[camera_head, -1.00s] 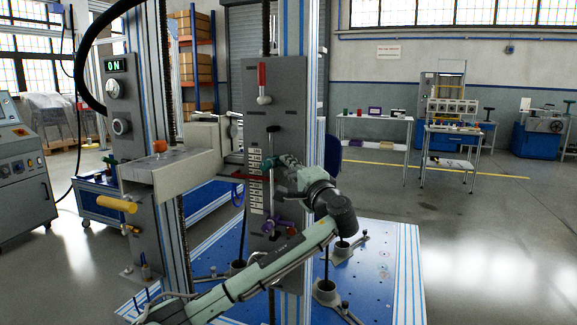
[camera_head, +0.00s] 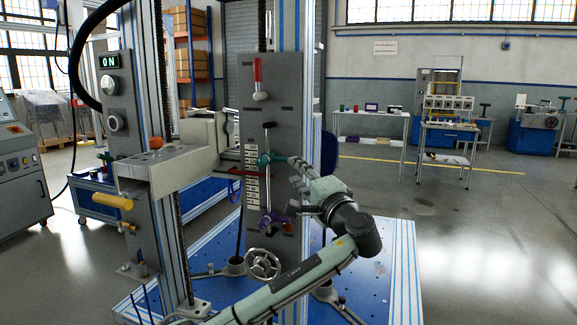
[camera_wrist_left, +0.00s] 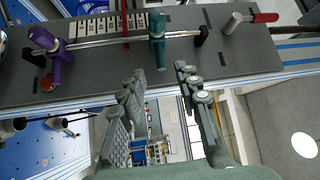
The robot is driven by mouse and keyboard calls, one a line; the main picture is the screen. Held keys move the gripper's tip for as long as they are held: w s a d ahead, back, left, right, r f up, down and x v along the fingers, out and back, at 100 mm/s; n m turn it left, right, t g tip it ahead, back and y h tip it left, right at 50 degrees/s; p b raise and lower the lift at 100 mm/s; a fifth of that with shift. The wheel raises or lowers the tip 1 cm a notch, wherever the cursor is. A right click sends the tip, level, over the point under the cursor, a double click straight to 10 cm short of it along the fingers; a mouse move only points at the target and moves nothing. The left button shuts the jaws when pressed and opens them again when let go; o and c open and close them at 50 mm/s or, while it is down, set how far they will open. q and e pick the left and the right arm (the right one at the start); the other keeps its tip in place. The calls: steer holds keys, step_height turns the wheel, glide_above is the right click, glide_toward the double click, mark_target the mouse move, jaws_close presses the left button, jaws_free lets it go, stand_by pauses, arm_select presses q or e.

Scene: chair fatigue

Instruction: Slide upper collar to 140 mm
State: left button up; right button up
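The upper collar (camera_head: 264,160) is teal and sits on a thin vertical rod (camera_head: 268,190) in front of a grey panel (camera_head: 286,112). It also shows in the wrist view (camera_wrist_left: 157,38). A purple collar (camera_head: 266,221) is lower on the rod, and in the wrist view (camera_wrist_left: 50,50) it is at left. My left gripper (camera_head: 299,178) is open and empty, to the right of the teal collar. In the wrist view (camera_wrist_left: 160,72) its fingers are apart, short of the collar. My right gripper is not in view.
A red-handled lever (camera_head: 259,80) is on the panel above the rod. A handwheel (camera_head: 263,264) is below it. A grey beam (camera_head: 172,168) with a yellow handle stands left. The blue base plate (camera_head: 385,262) lies below. Open floor is to the right.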

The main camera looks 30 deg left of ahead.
arm_select(q)
steer(key=v, duration=0.5)
stand_by(0.4)
steer(key=s+d+f+m+g+h, duration=0.1)
steer(key=s+f+h, duration=0.15)
steer(key=f, duration=0.95)
steer(key=s+f+g+h, duration=0.15)
steer(key=f+h, duration=0.25)
steer(key=f, duration=0.7)
steer(key=s+d+f+m+h, duration=0.1)
steer(key=s+f+h, duration=0.2)
steer(key=f, duration=0.9)
steer(key=s+d+f+n+g+h, duration=0.2)
steer(key=s+f+h, duration=0.1)
steer(key=s+f, duration=0.7)
steer(key=s+d+f+n+g+h, duration=0.2)
steer(key=s+f+n+h, duration=0.1)
steer(key=s+f, duration=0.7)
steer(key=s, duration=0.3)
steer(key=shift+s+f, duration=0.2)
steer(key=shift+s, duration=0.2)
steer(key=shift+d+g, duration=0.1)
steer(key=shift+g, duration=0.15)
